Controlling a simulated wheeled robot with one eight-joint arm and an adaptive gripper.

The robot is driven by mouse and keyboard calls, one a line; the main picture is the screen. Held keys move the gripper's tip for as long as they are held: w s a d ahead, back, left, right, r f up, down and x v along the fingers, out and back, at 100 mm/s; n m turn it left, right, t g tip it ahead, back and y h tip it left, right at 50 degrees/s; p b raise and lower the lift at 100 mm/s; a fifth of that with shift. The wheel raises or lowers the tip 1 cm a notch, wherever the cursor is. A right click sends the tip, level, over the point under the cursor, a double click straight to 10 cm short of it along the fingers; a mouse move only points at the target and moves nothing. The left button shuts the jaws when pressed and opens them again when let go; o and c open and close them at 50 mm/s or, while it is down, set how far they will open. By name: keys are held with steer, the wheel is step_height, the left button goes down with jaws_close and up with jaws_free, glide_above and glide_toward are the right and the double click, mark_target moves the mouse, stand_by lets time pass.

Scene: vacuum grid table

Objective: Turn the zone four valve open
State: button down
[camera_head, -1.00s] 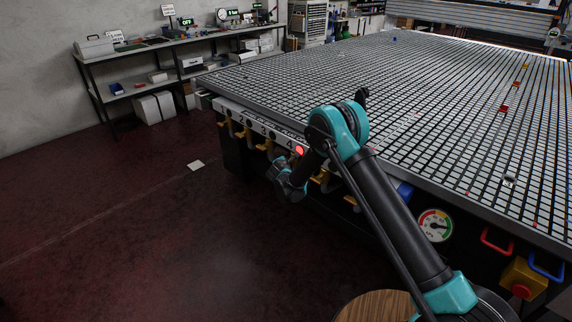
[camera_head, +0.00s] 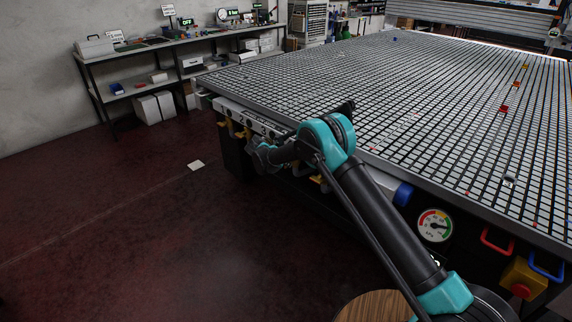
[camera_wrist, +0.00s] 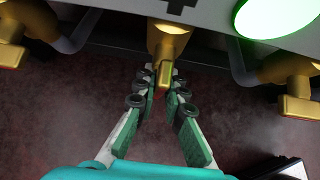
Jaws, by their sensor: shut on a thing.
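The zone four valve (camera_wrist: 165,40) is a yellow body with a yellow lever under a light panel, at the top middle of the wrist view. A partly cut-off black mark above it looks like the lower part of a 4. My gripper (camera_wrist: 164,86) is shut on the lever (camera_wrist: 164,74), with a green-padded finger on each side. The lever hangs roughly in line with the valve body. A round lamp (camera_wrist: 274,14) glows green to the upper right of the valve. In the head view my arm hides this valve and its lamp.
Neighbouring yellow valves stand close on the left (camera_wrist: 12,28) and right (camera_wrist: 292,70), with grey pipes. The grid table (camera_head: 420,110) edge overhangs the valve row. A pressure gauge (camera_head: 434,226) and a blue knob (camera_head: 403,194) sit to the right. The floor in front is open.

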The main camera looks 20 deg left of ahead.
steer(key=shift+h, duration=0.3)
stand_by(0.4)
steer(key=c, duration=1.6)
jaws_free()
steer(key=v, duration=1.2)
